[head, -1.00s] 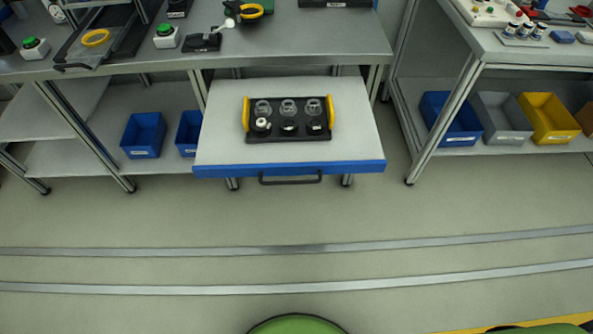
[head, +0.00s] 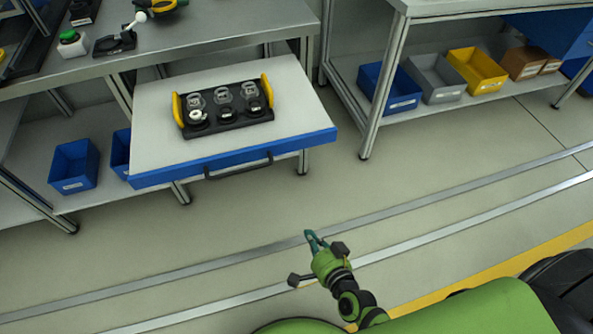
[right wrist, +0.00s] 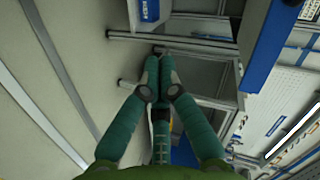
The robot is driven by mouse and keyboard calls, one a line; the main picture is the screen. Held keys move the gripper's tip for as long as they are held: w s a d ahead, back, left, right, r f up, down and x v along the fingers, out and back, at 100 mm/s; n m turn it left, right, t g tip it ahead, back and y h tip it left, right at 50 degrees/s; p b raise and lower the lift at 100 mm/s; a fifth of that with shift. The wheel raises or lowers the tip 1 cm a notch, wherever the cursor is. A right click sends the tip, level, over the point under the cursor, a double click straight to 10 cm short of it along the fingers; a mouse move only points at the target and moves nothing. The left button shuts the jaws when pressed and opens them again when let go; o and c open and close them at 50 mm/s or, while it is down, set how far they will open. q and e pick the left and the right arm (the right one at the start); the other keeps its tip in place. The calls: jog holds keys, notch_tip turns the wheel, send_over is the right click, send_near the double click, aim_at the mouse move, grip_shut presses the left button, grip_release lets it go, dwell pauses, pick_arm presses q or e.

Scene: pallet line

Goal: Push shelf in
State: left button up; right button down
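The shelf (head: 295,115) is a pale pull-out board with a blue front edge (head: 300,146) and a black handle (head: 238,168). It sticks out from under the workbench towards me. A black tray (head: 228,119) with yellow side grips stands on it, holding several clear-topped and dark round parts. My right gripper (head: 315,240) is over the floor in front of the shelf, to the right of and apart from the handle. Its teal fingers (right wrist: 160,68) show a small gap and hold nothing. My left gripper is not in view.
The workbench (head: 215,28) is behind the shelf. Blue bins (head: 73,167) stand on its lower level to the left. A second bench at right holds blue, grey and yellow (head: 478,70) bins. Floor before the shelf is clear, crossed by flat metal strips (head: 430,213).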

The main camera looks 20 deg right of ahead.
notch_tip(320, 180, up, 12)
jog(key=w+d+m+t+h+b, duration=0.1)
jog(key=w+m+t+h+b, duration=0.2)
jog(key=m, duration=0.4)
jog(key=t+y+p, duration=0.1)
send_near(294, 149)
jog(key=w, duration=0.6)
jog(key=shift+w+a+f, duration=0.1)
jog(key=shift+w, duration=0.45)
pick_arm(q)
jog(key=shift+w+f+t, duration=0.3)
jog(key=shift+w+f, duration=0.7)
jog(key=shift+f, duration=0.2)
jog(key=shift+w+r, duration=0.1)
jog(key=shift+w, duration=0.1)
